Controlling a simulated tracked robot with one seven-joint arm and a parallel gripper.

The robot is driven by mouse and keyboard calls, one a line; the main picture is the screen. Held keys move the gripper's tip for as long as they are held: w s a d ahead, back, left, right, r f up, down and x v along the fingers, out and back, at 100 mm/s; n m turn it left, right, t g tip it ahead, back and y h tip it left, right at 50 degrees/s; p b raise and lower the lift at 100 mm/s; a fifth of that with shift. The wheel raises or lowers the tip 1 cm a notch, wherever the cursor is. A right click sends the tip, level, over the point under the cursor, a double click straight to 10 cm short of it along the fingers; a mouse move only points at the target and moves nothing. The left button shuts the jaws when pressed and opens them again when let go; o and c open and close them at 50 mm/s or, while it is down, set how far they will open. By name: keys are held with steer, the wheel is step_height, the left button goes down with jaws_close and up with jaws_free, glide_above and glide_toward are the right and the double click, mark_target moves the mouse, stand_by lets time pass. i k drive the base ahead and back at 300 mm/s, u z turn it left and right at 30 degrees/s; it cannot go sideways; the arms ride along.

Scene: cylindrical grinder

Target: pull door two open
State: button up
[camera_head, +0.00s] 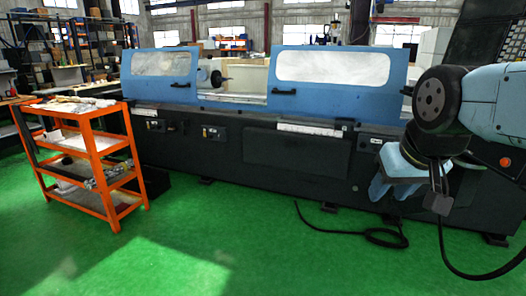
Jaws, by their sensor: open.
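The long grinder has two blue sliding doors with windows. The left blue door (164,82) has a dark handle (182,90) near its lower right corner. The right blue door (328,88) is wider, with a dark handle (284,92) at its lower left. A gap between the doors shows the inside of the machine. I see no label telling which is door two. My gripper (391,190) is at the right, light blue, pointing down in front of the machine's dark lower body. It is open, appears empty and is well apart from both handles.
An orange cart (97,178) with loaded shelves stands at the left, close to the machine. A black hose (352,236) lies on the green floor (240,240) below the machine's right half. The floor in the middle foreground is clear.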

mark_target(311, 69)
steer(key=u, duration=0.3)
steer(key=i, duration=2.5)
steer(key=z, duration=0.25)
steer(key=i, duration=1.35)
steer(key=z, duration=0.2)
